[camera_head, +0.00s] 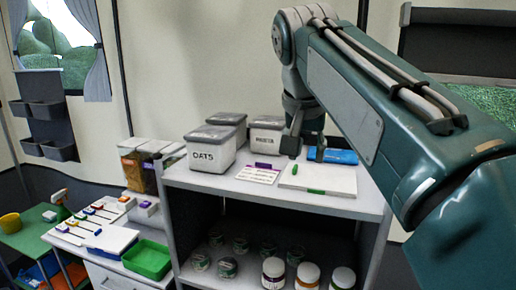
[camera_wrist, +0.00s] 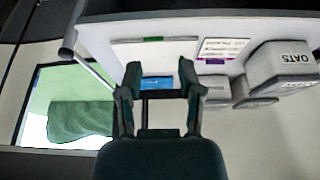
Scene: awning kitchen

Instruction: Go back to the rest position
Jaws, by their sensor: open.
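My gripper (camera_head: 306,140) hangs over the top of the white shelf unit (camera_head: 225,181), at the back between the canisters and a blue item. In the wrist view my gripper (camera_wrist: 157,75) shows its two fingers spread apart with nothing held between them. A blue packet (camera_wrist: 157,83) shows in the gap beyond the fingers; it also lies at the back of the shelf top in the head view (camera_head: 338,156). My arm reaches in from the right and hides part of the shelf's right side.
The OATS canister (camera_head: 209,154) and other canisters stand left of my gripper. A white board (camera_head: 320,178) and a printed card (camera_head: 260,172) lie in front. Jars (camera_head: 273,272) fill the lower shelf. A green tray (camera_head: 147,259) sits on the lower counter at left.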

